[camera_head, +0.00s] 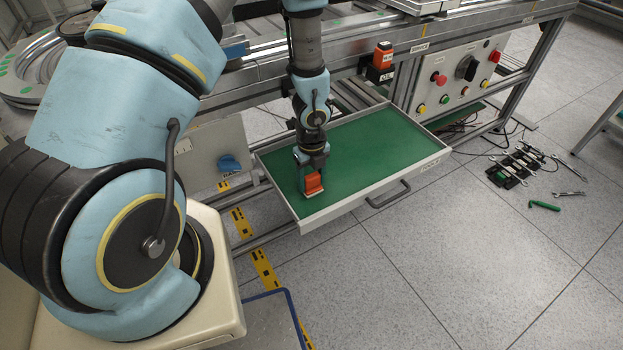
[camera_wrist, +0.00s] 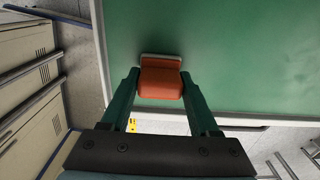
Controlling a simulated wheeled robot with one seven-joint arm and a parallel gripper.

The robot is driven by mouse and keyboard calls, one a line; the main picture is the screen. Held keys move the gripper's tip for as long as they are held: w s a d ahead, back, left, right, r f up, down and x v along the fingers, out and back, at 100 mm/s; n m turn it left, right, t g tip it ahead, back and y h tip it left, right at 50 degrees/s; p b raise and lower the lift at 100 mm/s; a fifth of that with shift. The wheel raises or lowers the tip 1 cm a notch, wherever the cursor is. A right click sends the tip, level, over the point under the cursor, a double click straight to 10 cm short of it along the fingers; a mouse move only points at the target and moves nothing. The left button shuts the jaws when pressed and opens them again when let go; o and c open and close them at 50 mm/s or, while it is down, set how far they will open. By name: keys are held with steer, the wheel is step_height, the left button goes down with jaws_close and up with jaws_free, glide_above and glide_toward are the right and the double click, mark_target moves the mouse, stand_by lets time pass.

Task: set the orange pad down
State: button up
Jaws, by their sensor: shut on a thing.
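The orange pad (camera_head: 313,183) is between the fingers of my gripper (camera_head: 312,176), over the near left part of the open drawer (camera_head: 395,185) with a green bottom. In the wrist view the orange pad (camera_wrist: 160,82) sits between the two green fingertips of my gripper (camera_wrist: 160,85), with a pale plate along its far edge. My gripper is shut on the pad. The pad is low over the green surface; I cannot tell whether it touches it.
The rest of the green drawer bottom (camera_head: 375,145) is bare. Another orange block (camera_head: 383,55) sits in a dark holder on the frame above the drawer. A control panel (camera_head: 458,75) is right of it. Wrenches and a black rack (camera_head: 512,168) lie on the floor at right.

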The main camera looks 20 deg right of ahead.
mark_target(311, 176)
steer(key=o, duration=1.2)
step_height(311, 176, up, 12)
steer(key=p, duration=0.1)
steer(key=w+a+r+n, duration=0.4)
steer(key=a+r+n, duration=0.5)
steer(key=a+n, duration=0.35)
steer(key=s+a+r+n, duration=0.1)
steer(key=a+r+n, duration=0.3)
steer(key=n, duration=0.6)
steer(key=s+a+r+n+t, duration=0.1)
steer(key=s+a+r+n, duration=0.1)
steer(key=a+r+n, duration=0.3)
steer(key=a+n, duration=0.4)
steer(key=n, duration=0.1)
steer(key=shift+s+t, duration=0.25)
steer(key=shift+t, duration=0.05)
